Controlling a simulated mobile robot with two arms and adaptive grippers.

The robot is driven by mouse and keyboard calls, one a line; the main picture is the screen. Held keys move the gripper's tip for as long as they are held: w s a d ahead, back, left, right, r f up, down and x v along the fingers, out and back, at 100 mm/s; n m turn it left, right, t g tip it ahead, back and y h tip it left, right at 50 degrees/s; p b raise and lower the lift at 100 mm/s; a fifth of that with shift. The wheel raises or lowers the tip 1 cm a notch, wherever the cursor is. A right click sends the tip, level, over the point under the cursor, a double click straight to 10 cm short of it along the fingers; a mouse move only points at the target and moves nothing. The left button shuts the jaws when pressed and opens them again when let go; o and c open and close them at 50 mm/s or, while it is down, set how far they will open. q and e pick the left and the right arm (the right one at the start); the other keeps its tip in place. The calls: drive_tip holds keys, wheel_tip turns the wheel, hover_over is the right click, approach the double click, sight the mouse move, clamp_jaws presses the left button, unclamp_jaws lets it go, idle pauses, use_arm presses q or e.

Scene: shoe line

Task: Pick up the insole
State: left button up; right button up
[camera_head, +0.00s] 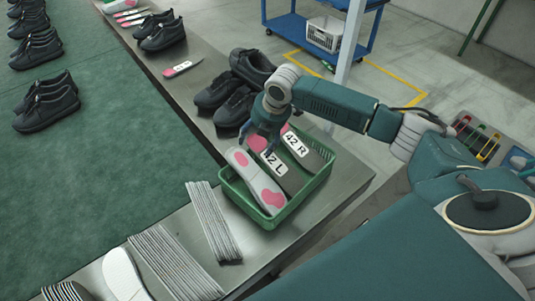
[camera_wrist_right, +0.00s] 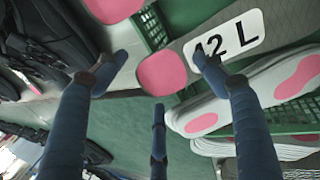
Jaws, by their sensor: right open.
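Insoles stand in a green basket (camera_head: 281,216) on the metal table. In it are a grey insole labelled 42 R (camera_head: 312,158), one labelled 42 L (camera_head: 287,176), and white insoles with pink patches (camera_head: 252,180) at the left. My right gripper (camera_head: 263,141) is over the basket's far left end, fingers pointing down. In the right wrist view my gripper (camera_wrist_right: 157,82) has its fingers spread with nothing held. The 42 L insole (camera_wrist_right: 262,62) is close to the right finger, its pink end between the fingers. Whether they touch is unclear. My left gripper is out of view.
Black shoes (camera_head: 233,104) stand just beyond the basket on the table. Stacks of thin grey-white pieces (camera_head: 176,262) and a white sole (camera_head: 122,276) lie at the near left. A green belt (camera_head: 95,150) with shoes runs along the left.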

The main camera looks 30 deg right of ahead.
drive_tip(key=shift+f, duration=0.15)
drive_tip(key=shift+c, duration=0.6)
drive_tip(key=c, duration=1)
drive_tip(key=shift+r, duration=0.2)
